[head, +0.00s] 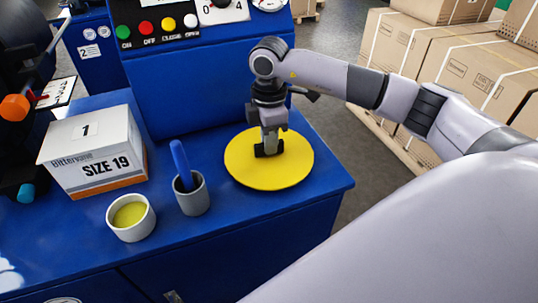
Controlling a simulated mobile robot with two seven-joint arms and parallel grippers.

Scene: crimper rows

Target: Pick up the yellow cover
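The yellow cover (250,175) is a flat round disc on the blue bench top, near its right corner. My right gripper (268,149) points down over the middle of the cover, with its dark fingertips at or just above the surface. The gripper hides the cover's centre, so I cannot tell whether the fingers are closed on any part of it. The cover looks flat on the bench. My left gripper is not in view.
The blue bench (262,214) also holds a grey cup (193,200) with a blue-handled tool, a white cup (128,230) with yellow contents and a SIZE 19 box (95,155). A control panel (190,25) stands behind. Strapped cartons (455,70) stand at the right.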

